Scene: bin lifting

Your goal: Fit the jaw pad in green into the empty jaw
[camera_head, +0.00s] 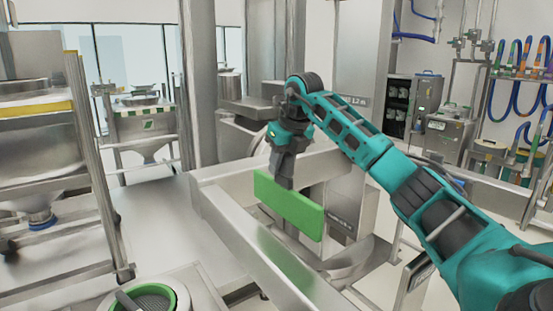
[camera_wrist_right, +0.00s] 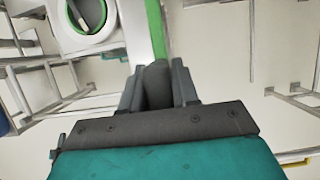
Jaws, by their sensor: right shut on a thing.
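The green jaw pad (camera_head: 295,210) is a flat, long block in the middle of the head view, held above the steel frame (camera_head: 235,238), its right end lower in the picture. My right gripper (camera_head: 284,178) reaches down from above and is shut on the pad's upper edge near its middle. In the right wrist view the gripper (camera_wrist_right: 158,90) shows dark fingers, with a thin green edge of the pad (camera_wrist_right: 156,32) beyond them. I cannot tell which part of the frame is the empty jaw. My left gripper is not in view.
A steel rack with a bin (camera_head: 40,145) stands at the left. A round opening with a green rim (camera_head: 172,300) is at the bottom left. A steel column (camera_head: 204,80) rises behind the frame. Hoses (camera_head: 510,90) hang at the right.

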